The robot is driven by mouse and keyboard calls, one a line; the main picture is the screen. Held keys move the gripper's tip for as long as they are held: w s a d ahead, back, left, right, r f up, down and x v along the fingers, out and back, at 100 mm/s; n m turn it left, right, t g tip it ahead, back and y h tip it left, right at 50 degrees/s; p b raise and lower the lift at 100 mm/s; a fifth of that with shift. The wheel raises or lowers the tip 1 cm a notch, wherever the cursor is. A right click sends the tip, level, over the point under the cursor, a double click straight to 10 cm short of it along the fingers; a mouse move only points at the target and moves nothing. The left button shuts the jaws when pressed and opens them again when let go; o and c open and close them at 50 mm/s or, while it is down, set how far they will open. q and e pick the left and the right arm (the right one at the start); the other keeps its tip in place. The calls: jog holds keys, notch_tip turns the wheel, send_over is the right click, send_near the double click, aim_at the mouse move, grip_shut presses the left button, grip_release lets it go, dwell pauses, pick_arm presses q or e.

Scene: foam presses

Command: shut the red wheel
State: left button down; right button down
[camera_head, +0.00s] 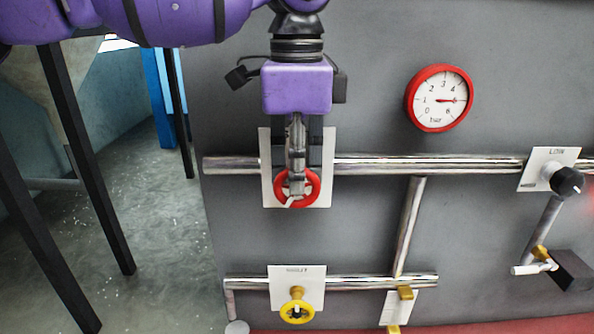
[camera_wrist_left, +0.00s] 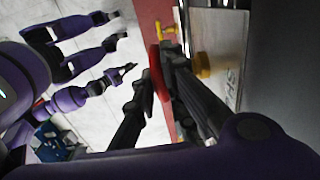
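The red wheel (camera_head: 313,180) is a small round handwheel on a white plate (camera_head: 268,150) on the upper pipe. My left gripper (camera_head: 296,186) reaches down from above, its fingers overlapping the wheel and hiding its middle. In the wrist view the red wheel (camera_wrist_left: 157,72) shows nearly edge-on between the fingers of the left gripper (camera_wrist_left: 154,78). The gap there is narrow, and I cannot tell whether both fingers touch the rim. What seems to be my right gripper (camera_wrist_left: 127,71) is small at the left of the wrist view, its opening unclear.
A red-rimmed gauge (camera_head: 439,98) is at upper right. Below are a yellow wheel (camera_head: 297,312) on a plate and a yellow valve part (camera_head: 405,293). A black knob (camera_head: 567,181) and a white-tipped handle (camera_head: 533,268) are at right. Open floor (camera_head: 160,225) lies left of the grey panel.

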dwell(0.3)
pick_arm(q)
jog(key=y, duration=0.2)
jog(key=shift+d+y, duration=0.4)
jog(key=shift+d+f+y, duration=0.1)
jog(key=shift+d+y, duration=0.1)
jog(key=shift+y, duration=0.85)
jog(key=shift+d+f+y, duration=0.1)
jog(key=shift+d+y, duration=0.05)
jog(key=shift+y, duration=0.9)
jog(key=c, duration=1.8)
grip_release()
jog(key=v, duration=0.7)
jog(key=shift+d+r, duration=0.2)
jog(key=shift+d, duration=0.05)
